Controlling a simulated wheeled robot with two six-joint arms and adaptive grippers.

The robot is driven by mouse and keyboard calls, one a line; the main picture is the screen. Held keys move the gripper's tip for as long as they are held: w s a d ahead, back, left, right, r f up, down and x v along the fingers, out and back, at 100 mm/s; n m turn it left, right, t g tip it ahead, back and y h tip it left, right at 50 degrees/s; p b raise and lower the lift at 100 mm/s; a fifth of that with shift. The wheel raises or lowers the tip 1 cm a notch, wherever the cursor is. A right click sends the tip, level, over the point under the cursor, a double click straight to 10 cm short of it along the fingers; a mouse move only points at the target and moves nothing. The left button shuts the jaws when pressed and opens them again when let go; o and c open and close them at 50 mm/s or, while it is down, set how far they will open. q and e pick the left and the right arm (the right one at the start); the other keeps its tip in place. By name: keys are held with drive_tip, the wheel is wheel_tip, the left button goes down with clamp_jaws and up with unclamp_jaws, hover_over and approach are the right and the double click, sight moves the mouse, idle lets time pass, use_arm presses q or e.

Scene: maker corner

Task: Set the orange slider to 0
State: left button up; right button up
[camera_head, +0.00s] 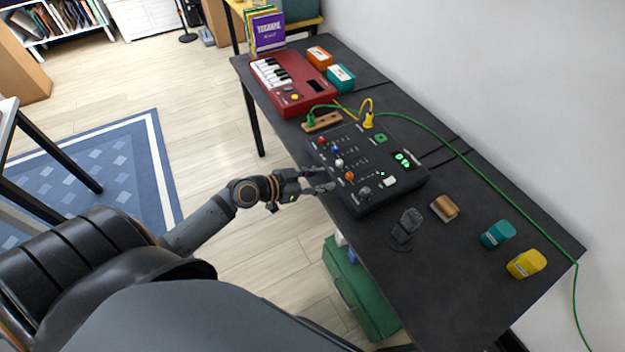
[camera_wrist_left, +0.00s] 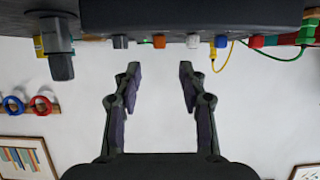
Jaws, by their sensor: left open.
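The dark mixer (camera_head: 400,187) lies on the black table and carries a row of coloured slider knobs. The orange slider (camera_head: 349,176) is at the near end of the row, beside the white one (camera_head: 339,163). My left gripper (camera_head: 320,180) is open and empty at the mixer's left edge, a short way from the orange slider. In the left wrist view the mixer hangs inverted along the top, and the orange slider (camera_wrist_left: 159,41) shows between and beyond my open fingers (camera_wrist_left: 160,72). Scale markings are too small to read. My right gripper is out of view.
A microphone (camera_head: 407,226) stands close to the mixer's near side. A yellow plug (camera_head: 368,121) and green cable (camera_head: 450,140) are at its far side. A red keyboard (camera_head: 292,84) lies farther back. A green case (camera_head: 360,290) is beside the table below.

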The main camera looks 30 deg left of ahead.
use_arm(q)
drive_tip(key=shift+v, duration=1.65)
